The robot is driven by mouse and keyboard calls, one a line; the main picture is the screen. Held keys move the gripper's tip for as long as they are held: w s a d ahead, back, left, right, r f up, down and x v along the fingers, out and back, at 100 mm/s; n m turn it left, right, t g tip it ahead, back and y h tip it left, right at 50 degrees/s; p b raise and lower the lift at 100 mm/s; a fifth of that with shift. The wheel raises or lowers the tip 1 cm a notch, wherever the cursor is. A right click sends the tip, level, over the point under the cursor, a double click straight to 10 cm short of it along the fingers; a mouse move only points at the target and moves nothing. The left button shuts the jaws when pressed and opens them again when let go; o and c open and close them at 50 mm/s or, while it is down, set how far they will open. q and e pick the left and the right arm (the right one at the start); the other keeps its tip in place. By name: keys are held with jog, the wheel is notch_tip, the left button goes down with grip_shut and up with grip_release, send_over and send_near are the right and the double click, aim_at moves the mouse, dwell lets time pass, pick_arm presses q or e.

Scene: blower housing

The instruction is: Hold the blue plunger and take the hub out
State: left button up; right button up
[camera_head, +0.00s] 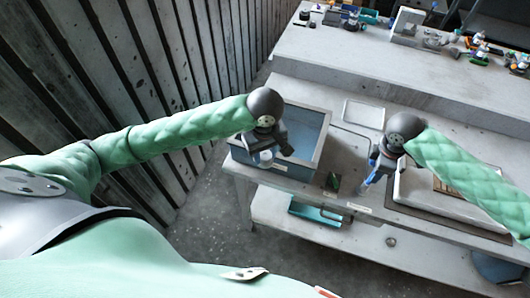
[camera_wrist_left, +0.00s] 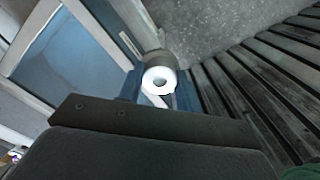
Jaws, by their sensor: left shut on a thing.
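The hub looks like a small white ring-shaped part (camera_head: 266,156) at the tip of my left gripper (camera_head: 268,150), over the near edge of the blue-floored tray. In the left wrist view the white ring (camera_wrist_left: 159,80) with a dark centre sits between the fingers, and the gripper is shut on it. A slender blue piece, seemingly the blue plunger (camera_head: 368,177), slants down below my right gripper (camera_head: 377,164) near the table's front edge. The right fingers are small and partly hidden, so I cannot tell whether they grip it.
The grey-walled tray (camera_head: 322,150) stands at the table's left end. A pale flat plate (camera_head: 364,114) lies behind. A white block on a dark mat (camera_head: 450,232) is at the right. Several small parts line the back shelf.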

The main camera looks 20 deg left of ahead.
jog(key=shift+r, duration=0.1)
notch_tip(320, 180, up, 12)
jog(key=shift+f, duration=0.1)
dwell(0.4)
pick_arm(q)
jog(key=shift+s, duration=0.1)
pick_arm(e)
jog(key=shift+f, duration=0.1)
dwell(0.4)
